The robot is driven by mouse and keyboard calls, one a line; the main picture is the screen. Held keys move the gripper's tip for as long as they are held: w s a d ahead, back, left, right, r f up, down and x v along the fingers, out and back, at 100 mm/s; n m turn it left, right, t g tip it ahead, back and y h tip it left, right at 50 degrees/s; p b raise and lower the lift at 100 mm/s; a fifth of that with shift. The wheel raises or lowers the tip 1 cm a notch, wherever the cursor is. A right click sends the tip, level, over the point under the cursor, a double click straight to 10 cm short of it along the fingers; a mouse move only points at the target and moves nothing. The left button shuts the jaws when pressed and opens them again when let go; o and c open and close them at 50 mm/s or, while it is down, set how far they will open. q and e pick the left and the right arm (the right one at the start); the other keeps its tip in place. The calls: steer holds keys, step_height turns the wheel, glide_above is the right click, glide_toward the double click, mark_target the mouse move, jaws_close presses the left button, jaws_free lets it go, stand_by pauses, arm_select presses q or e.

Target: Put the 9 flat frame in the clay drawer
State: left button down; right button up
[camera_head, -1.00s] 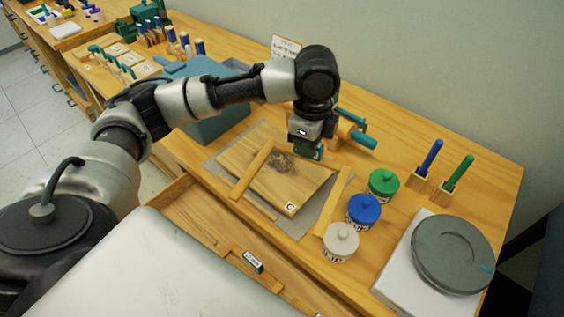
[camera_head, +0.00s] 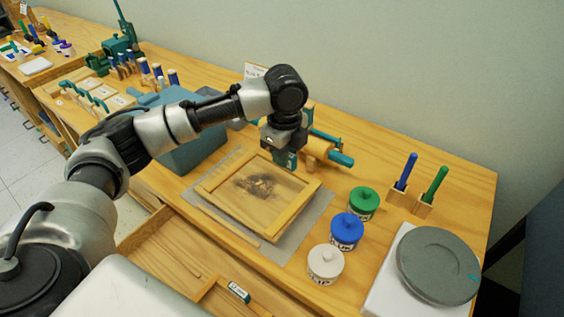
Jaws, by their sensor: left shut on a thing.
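A flat, square wooden frame (camera_head: 275,227) lies over a grey mat (camera_head: 318,212) on the bench, with a dark smudge showing in its middle. My left gripper (camera_head: 289,164) points down at the frame's far edge and is shut on it; the fingertips are partly hidden. I cannot tell whether the frame is raised off the mat. An open wooden drawer (camera_head: 165,262) is below the bench's front edge. My right gripper is not in view.
White (camera_head: 325,265), blue (camera_head: 346,232) and green (camera_head: 363,204) jars stand right of the mat. A grey wheel (camera_head: 438,265) stands at the right. A rolling pin (camera_head: 322,153) is behind the gripper, and a teal bin (camera_head: 190,150) is to its left. A thin strip (camera_head: 228,225) lies along the mat's front edge.

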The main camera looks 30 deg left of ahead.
arm_select(q)
steer(key=w+a+f, duration=0.1)
steer(key=w, duration=0.1)
steer(key=w+a+f, duration=0.3)
steer(key=w, duration=0.1)
steer(key=shift+a+f, duration=0.25)
steer(key=shift+f, duration=0.05)
step_height(320, 180, down, 2)
steer(key=shift+f+p, duration=0.15)
steer(key=shift+p, duration=0.55)
steer(key=shift+f, duration=0.65)
steer(key=shift+f, duration=0.15)
steer(key=c, duration=1.1)
jaws_free()
steer(key=shift+o, duration=0.2)
steer(key=shift+f+b, duration=0.15)
steer(key=shift+b, duration=0.15)
steer(key=shift+f+b, duration=0.1)
steer(key=shift+b, duration=0.55)
step_height(320, 180, up, 11)
steer(key=shift+d+r, duration=0.2)
